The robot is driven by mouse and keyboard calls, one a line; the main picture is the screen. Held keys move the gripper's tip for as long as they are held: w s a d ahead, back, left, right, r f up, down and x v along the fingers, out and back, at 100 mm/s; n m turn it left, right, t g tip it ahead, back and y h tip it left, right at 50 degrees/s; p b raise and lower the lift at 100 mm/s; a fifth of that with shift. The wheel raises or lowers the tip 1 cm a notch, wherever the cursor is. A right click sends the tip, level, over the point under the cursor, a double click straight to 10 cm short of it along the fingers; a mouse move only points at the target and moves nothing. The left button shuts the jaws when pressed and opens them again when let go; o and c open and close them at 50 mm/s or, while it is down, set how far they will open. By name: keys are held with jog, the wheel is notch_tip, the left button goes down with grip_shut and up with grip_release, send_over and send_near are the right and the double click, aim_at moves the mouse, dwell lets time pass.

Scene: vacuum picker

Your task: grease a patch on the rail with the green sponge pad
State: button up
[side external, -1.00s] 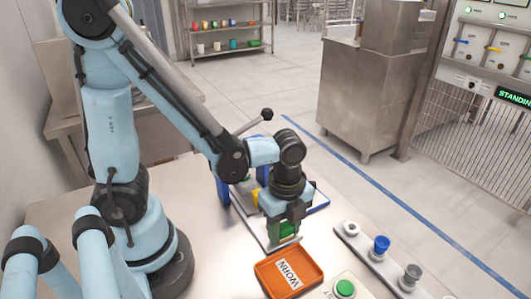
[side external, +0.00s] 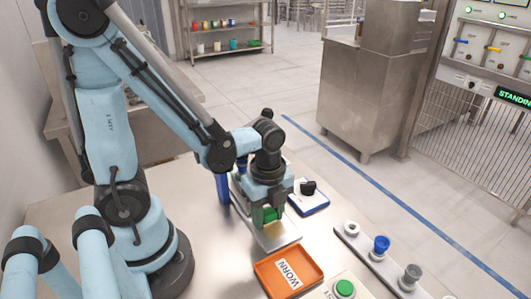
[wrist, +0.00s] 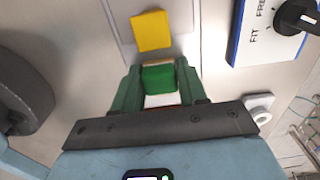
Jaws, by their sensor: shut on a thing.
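My gripper (side external: 266,216) is shut on the green sponge pad, which shows between its fingers in the wrist view (wrist: 158,78). It hangs over a flat pale metal plate (side external: 279,238) behind the orange tray. In the wrist view a yellow square (wrist: 151,30) lies on a grey plate (wrist: 115,15), a little beyond the pad and apart from it in the picture. I cannot tell which part is the rail, or whether the pad touches the surface below. The pad's underside is hidden.
An orange tray marked WORN (side external: 270,284) sits in front of the gripper. A blue-edged board (side external: 311,204) with a black knob (side external: 308,187) is close on the right. A green button (side external: 344,288) and a strip with several knobs (side external: 379,258) stand front right.

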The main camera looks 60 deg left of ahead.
aim_at(281, 241)
jog(key=d, duration=0.2)
jog(key=shift+d+r, duration=0.1)
jog(key=shift+d, duration=1.7)
notch_tip(281, 241, up, 8)
